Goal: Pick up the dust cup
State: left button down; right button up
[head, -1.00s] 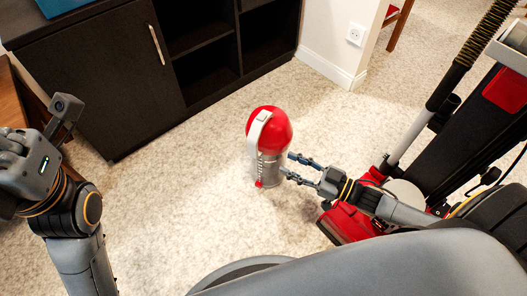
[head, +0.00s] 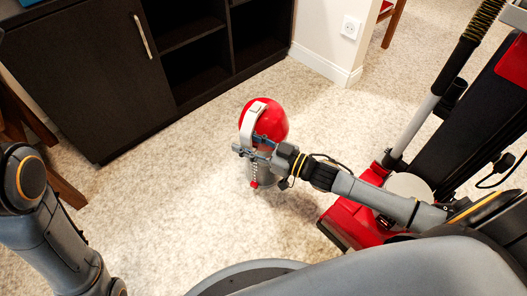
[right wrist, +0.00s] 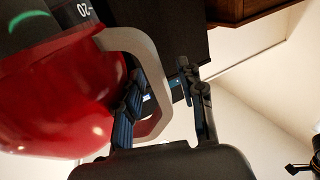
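The dust cup (head: 275,118) stands upright on the carpet, with a red dome top, a light grey handle and a clear lower part. My right gripper (head: 250,148) is at the handle side of the cup and partly covers the cup's middle. In the right wrist view the red dome (right wrist: 55,100) fills the left side. There one finger of my right gripper (right wrist: 165,105) is inside the loop of the handle (right wrist: 150,70), and the other is outside it with a visible gap. The fingers are apart around the handle. My left gripper is out of view; only my left arm shows.
A red and black vacuum cleaner (head: 345,218) stands to the right of the cup, behind my right arm. A dark cabinet (head: 85,75) with open shelves is at the back left. Wooden furniture legs (head: 62,190) show at the left. Carpet around the cup is clear.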

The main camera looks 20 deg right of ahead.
jog(key=shift+w, duration=0.1)
grip_shut()
jog(key=shift+r, duration=0.2)
dwell(0.3)
